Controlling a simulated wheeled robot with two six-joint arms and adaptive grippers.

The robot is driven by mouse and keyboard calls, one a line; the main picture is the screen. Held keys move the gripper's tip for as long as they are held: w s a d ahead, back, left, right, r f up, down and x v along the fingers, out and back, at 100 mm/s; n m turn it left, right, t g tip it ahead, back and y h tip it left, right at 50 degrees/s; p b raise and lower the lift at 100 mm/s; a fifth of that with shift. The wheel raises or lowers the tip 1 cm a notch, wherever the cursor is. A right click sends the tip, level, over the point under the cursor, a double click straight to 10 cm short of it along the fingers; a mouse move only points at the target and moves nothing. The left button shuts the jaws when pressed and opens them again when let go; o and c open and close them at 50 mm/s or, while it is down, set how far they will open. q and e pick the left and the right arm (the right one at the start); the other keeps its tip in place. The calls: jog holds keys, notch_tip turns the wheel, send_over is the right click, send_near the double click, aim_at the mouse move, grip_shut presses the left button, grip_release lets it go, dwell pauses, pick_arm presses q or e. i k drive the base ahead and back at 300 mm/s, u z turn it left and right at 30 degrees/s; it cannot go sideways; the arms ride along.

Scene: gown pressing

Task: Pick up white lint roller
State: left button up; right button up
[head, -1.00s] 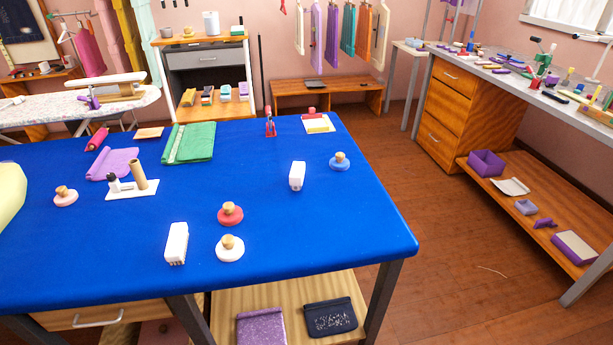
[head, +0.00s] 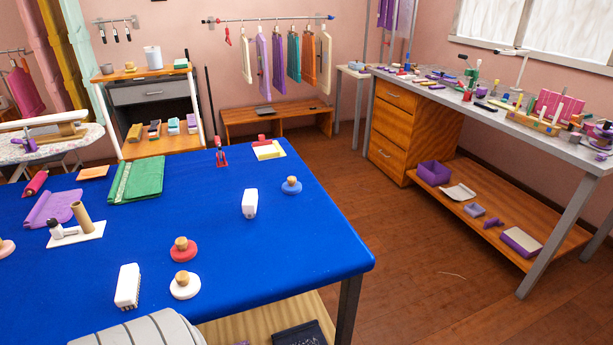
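I cannot pick out a white lint roller with certainty. A red roller-shaped thing (head: 36,183) lies at the left of the blue table (head: 290,250). Two white block-shaped things with ribbed undersides are on the table: one white block (head: 127,287) near the front, another white block (head: 249,204) further back. A white upright roll (head: 153,57) stands on the wooden cabinet at the back. Neither gripper is in view. A pale grey rounded part at the bottom edge looks like my own arm.
Red (head: 183,249), white (head: 185,285) and blue (head: 291,186) knobbed discs sit on the table. A crowded workbench (head: 480,95) runs along the right, with a low wooden shelf (head: 540,238) beneath. The floor (head: 440,285) between table and workbench is mostly clear.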

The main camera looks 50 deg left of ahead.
aim_at(250, 197)
jog(key=z, duration=0.05)
jog(key=i, duration=3.15)
jog(key=u, duration=2.1)
jog(key=i, duration=1.65)
jog(key=u, duration=1.95)
